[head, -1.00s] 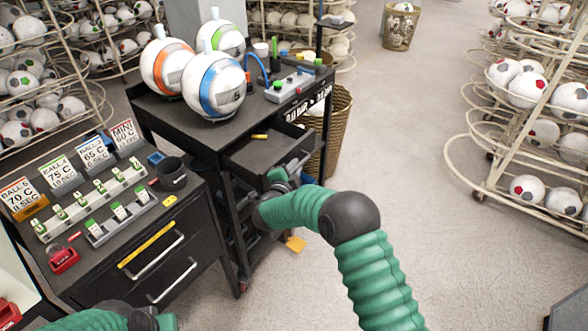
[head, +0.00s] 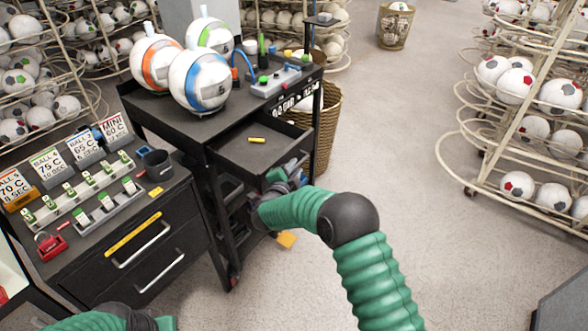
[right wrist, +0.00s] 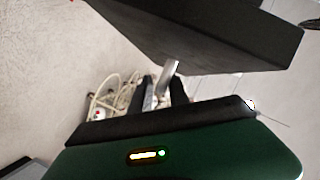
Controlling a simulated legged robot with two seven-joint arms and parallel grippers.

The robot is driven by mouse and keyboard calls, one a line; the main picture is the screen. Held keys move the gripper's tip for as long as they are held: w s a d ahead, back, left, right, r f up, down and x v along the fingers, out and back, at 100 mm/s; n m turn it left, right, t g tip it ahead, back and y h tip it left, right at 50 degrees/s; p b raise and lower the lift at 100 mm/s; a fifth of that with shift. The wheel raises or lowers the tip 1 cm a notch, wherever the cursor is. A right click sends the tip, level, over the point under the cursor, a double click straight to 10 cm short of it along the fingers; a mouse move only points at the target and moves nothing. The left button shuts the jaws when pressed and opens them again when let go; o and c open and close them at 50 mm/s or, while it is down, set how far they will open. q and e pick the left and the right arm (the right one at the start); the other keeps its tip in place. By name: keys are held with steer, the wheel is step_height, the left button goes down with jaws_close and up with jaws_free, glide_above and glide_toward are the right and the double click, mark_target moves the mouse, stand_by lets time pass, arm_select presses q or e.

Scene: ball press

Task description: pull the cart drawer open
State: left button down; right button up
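The black cart (head: 205,140) stands left of centre in the head view. Its top drawer (head: 235,160) is pulled out, with a yellow object (head: 257,140) lying inside. My right gripper (head: 290,172) is at the drawer's front and partly hidden by my own arm. In the right wrist view, the dark fingers of my right gripper (right wrist: 164,92) sit either side of the silver drawer handle (right wrist: 171,72), below the dark drawer front (right wrist: 215,40). The fingers look closed on the handle. My left arm shows at the bottom left of the head view, but its gripper is out of frame.
Several striped balls (head: 200,78) and a grey control box (head: 275,82) stand on the cart top. A wicker basket (head: 325,120) is close behind the drawer's right side. A black cabinet (head: 150,235) stands left. Open floor (head: 420,180) lies to the right.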

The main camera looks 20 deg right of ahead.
steer(key=shift+r, duration=0.1)
stand_by(0.3)
steer(key=shift+s+a, duration=0.15)
steer(key=v, duration=1.6)
steer(key=shift+s, duration=0.2)
steer(key=shift+w+a, duration=0.1)
steer(key=shift+a, duration=0.05)
steer(key=s+d+f+n+g+y, duration=0.1)
steer(key=s+d+n+g+y, duration=0.1)
steer(key=s+n, duration=0.4)
steer(key=s+d+f+n+g+y+p, duration=0.1)
steer(key=s+n+g, duration=0.4)
steer(key=s, duration=0.6)
steer(key=s+d+f+n+g+y+p, duration=0.1)
steer(key=s+d+f+n+g+y, duration=0.2)
steer(key=s+d+n+y, duration=0.2)
steer(key=s+n, duration=0.2)
steer(key=s, duration=0.2)
steer(key=shift+d, duration=0.3)
